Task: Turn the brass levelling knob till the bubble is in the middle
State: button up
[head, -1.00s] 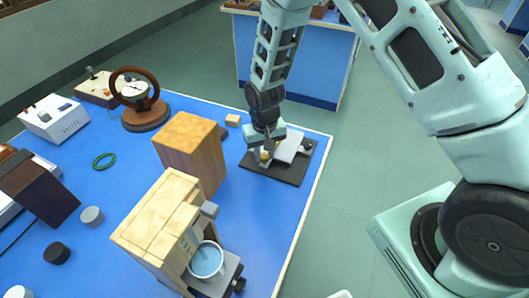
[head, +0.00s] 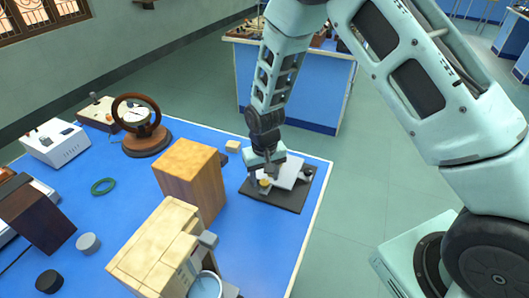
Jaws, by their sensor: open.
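The brass levelling knob (head: 265,183) shows as a small yellow spot at the left part of a light grey plate (head: 288,173). The plate sits on a dark base (head: 284,198) near the right edge of the blue bench. My gripper (head: 263,182) points down right at the knob, with its fingers around or just above it. The fingers are open; I cannot tell whether they touch the knob. The bubble is too small to make out in this view.
A beige instrument (head: 160,250) is at the front. A wheel device (head: 146,125) and a white box (head: 55,144) stand farther left.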

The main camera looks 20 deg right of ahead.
aim_at(265, 182)
notch_tip(265, 182, up, 16)
jog(key=b, duration=0.2)
jog(key=shift+r, duration=0.1)
dwell(0.4)
jog(key=s+a+r+n, duration=0.1)
jog(key=s+a+n, duration=0.1)
jog(key=s, duration=0.7)
jog(key=s+a+r+n, duration=0.2)
jog(key=s+n, duration=0.1)
jog(key=s, duration=0.6)
jog(key=s+a+r+n, duration=0.1)
jog(key=s+a+n, duration=0.1)
jog(key=s, duration=0.7)
jog(key=shift+r+n+y, duration=0.2)
jog(key=shift+n+y, duration=0.1)
jog(key=shift+n, duration=0.2)
